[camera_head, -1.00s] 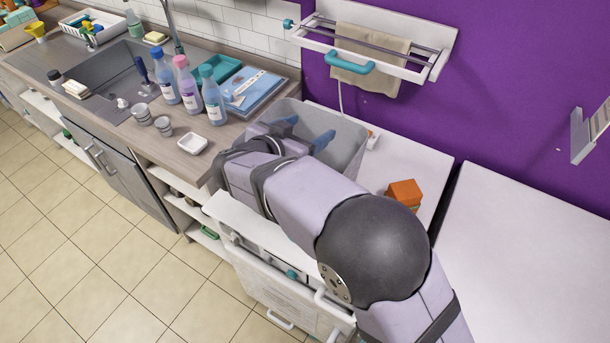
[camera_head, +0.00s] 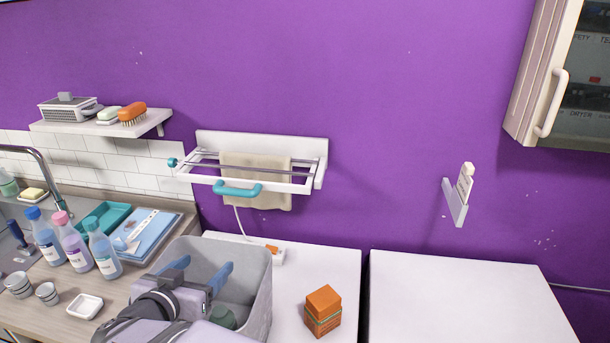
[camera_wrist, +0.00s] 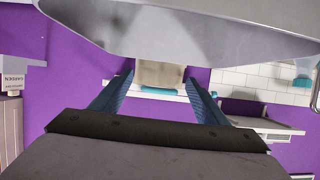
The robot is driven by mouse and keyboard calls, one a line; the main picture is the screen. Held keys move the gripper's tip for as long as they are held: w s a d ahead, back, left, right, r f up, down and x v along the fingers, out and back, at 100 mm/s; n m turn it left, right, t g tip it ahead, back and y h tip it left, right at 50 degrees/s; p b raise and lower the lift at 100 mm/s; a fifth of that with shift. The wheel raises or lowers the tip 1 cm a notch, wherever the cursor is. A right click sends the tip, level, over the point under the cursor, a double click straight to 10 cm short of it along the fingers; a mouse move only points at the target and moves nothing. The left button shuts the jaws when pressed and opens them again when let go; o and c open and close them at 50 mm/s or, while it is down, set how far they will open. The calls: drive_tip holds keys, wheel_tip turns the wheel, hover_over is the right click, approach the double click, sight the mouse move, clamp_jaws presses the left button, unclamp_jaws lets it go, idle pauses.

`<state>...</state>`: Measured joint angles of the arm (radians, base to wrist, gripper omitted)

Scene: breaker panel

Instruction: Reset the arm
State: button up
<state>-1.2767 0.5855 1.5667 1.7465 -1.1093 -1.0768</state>
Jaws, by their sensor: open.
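My arm reaches up from the bottom edge of the head view. My gripper (camera_head: 198,271) is at its end, with two blue fingers spread apart and nothing between them. The fingers overlap the opening of a grey bin (camera_head: 256,285); I cannot tell how far inside it they are. In the wrist view my gripper (camera_wrist: 159,80) shows both fingers apart and empty, with a large grey surface across the top of the picture. A dark greenish item (camera_head: 222,318) shows low in the bin, partly hidden by my arm.
A towel rack (camera_head: 310,180) with a beige towel (camera_head: 265,190) hangs behind the bin. An orange box (camera_head: 323,311) stands on the white top to the right. Several bottles (camera_head: 75,245) stand left on the counter. A cabinet (camera_head: 525,80) hangs upper right. The right white top (camera_head: 460,300) is clear.

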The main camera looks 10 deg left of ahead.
drive_tip(key=w+d+r+n+y+p, duration=0.1)
drive_tip(key=w+d+r+y+p, duration=0.15)
drive_tip(key=w, duration=0.25)
drive_tip(key=w+d+r+y+p, duration=0.1)
drive_tip(key=w+d+r, duration=0.2)
drive_tip(key=w+d, duration=0.15)
drive_tip(key=w+d+f+n+g+y+p, duration=0.1)
drive_tip(key=w+d+g+p, duration=0.1)
drive_tip(key=d, duration=0.4)
drive_tip(key=s+d+f+g+h+p, duration=0.1)
drive_tip(key=s+d+f+g, duration=0.3)
drive_tip(key=d, duration=0.5)
drive_tip(key=s+d+f+g+h+p, duration=0.1)
drive_tip(key=s+d+f+g+p, duration=0.15)
drive_tip(key=s+d, duration=0.5)
drive_tip(key=s+d+f+m+g+h+p, duration=0.1)
drive_tip(key=s+d+f+g, duration=0.15)
drive_tip(key=s+d, duration=0.5)
drive_tip(key=s+d+f+m+g+h, duration=0.1)
drive_tip(key=s+d+g+h, duration=0.15)
drive_tip(key=s+d, duration=0.5)
drive_tip(key=shift+y, duration=0.4)
drive_tip(key=f+b, duration=0.4)
drive_tip(key=b, duration=0.1)
drive_tip(key=shift+w+d+f, duration=0.15)
drive_tip(key=shift+d+f, duration=0.1)
drive_tip(key=shift+d, duration=0.05)
